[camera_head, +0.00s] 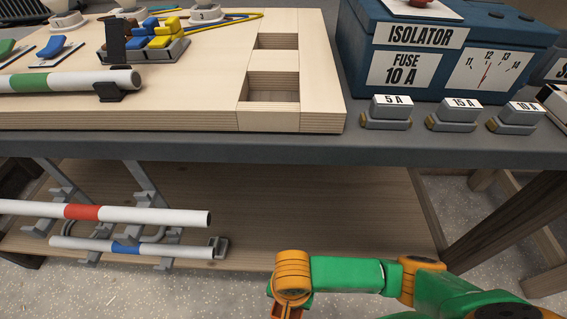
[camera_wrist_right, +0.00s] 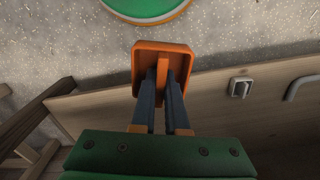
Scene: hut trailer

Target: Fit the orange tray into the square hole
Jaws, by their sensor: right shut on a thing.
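The orange tray (camera_wrist_right: 146,60) is in the right wrist view, a shallow square-looking piece with a raised rib across its middle. My right gripper (camera_wrist_right: 163,78) is shut on that rib. In the head view my right arm reaches in at the bottom, low in front of the bench; its hand and the tray are not clearly visible there. The pale wooden board (camera_head: 195,75) on the bench has two openings near its right end. The front opening (camera_head: 273,88) looks larger; the back opening (camera_head: 278,41) looks narrower. Both look empty. My left gripper is not in view.
A blue isolator box (camera_head: 450,45) and several grey fuse blocks (camera_head: 392,108) stand right of the board. A green-banded tube (camera_head: 60,82) and a holder of coloured pieces (camera_head: 160,45) are on its left. Below the bench top, a shelf (camera_head: 320,215) carries banded tubes (camera_head: 150,215).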

